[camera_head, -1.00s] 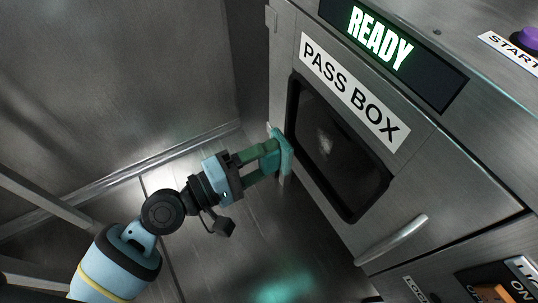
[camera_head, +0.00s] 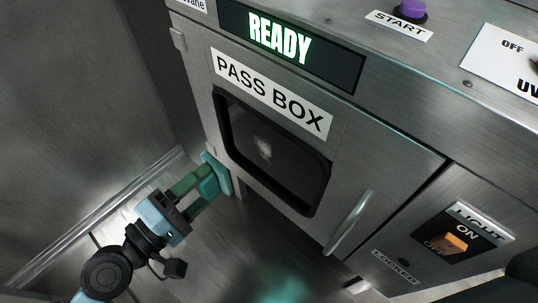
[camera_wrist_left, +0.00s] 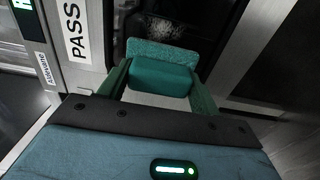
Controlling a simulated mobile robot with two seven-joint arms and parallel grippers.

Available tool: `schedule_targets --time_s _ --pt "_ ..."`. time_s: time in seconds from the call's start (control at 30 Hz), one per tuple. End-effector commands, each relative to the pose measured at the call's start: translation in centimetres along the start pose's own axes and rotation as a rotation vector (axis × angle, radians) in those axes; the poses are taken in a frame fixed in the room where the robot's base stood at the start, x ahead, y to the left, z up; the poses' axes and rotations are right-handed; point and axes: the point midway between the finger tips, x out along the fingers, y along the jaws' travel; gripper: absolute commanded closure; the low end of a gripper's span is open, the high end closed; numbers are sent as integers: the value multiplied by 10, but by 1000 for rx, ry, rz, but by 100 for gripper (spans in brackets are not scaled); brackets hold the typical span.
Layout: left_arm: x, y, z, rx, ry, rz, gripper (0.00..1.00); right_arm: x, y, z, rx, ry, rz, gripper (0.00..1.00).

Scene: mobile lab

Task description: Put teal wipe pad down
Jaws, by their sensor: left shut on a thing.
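The teal wipe pad (camera_head: 216,173) is a flat pad with a block-shaped grip on its back. My left gripper (camera_head: 203,185) is shut on it and holds it up beside the lower left edge of the pass box front. In the left wrist view the pad (camera_wrist_left: 163,51) stands out past the fingers, and its teal block (camera_wrist_left: 160,79) sits between the two fingers of the gripper (camera_wrist_left: 160,84). I cannot tell whether the pad touches the pass box. My right gripper is not in view.
The pass box door (camera_head: 334,186) is closed, with a dark window (camera_head: 270,150) and a bar handle (camera_head: 348,222). A display (camera_head: 280,40) reads READY. A purple START button (camera_head: 412,9) and an orange LIGHT switch (camera_head: 449,243) are on the panels. Open floor lies below.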

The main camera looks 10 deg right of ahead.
Motion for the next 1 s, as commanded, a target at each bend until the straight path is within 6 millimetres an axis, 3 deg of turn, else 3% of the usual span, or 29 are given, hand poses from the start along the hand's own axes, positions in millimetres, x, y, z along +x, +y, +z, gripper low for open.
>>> schedule_targets --time_s 0.4,0.53,0.77,1.0 --pt "0 1 0 0 0 1 55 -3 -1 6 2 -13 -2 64" --pt "-3 9 -2 1 -1 4 55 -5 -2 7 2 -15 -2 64" --pt "-36 64 -17 4 -6 6 55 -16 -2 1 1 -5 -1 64" --pt "-95 123 -26 2 -14 3 55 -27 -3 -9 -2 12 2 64"
